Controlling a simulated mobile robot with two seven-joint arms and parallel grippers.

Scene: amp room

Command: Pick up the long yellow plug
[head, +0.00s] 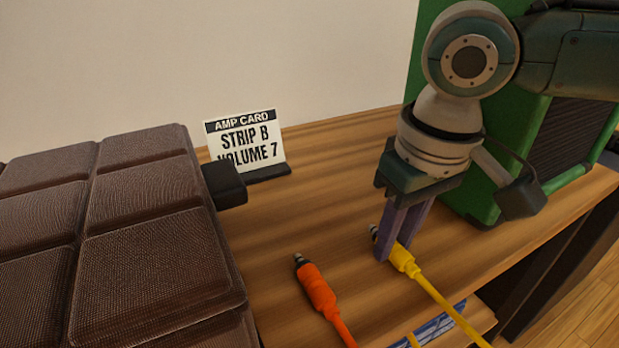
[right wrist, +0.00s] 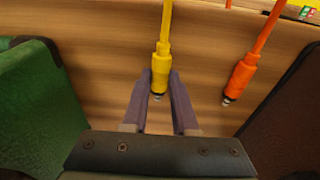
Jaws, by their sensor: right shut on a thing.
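The yellow plug (head: 401,259) lies near the front of the wooden table, its metal tip pointing to the back left and its yellow cable running off the front edge. My right gripper (head: 392,248) comes down over it from above and is shut on the plug near its tip. In the right wrist view the yellow plug (right wrist: 160,83) sits between the two purple fingers (right wrist: 159,90). I cannot tell whether it is clear of the table. My left gripper is not in view.
An orange plug (head: 318,291) lies to the left; it also shows in the right wrist view (right wrist: 241,75). A brown padded block (head: 140,240) fills the left. A green amp (head: 480,190) stands right, close to my right arm.

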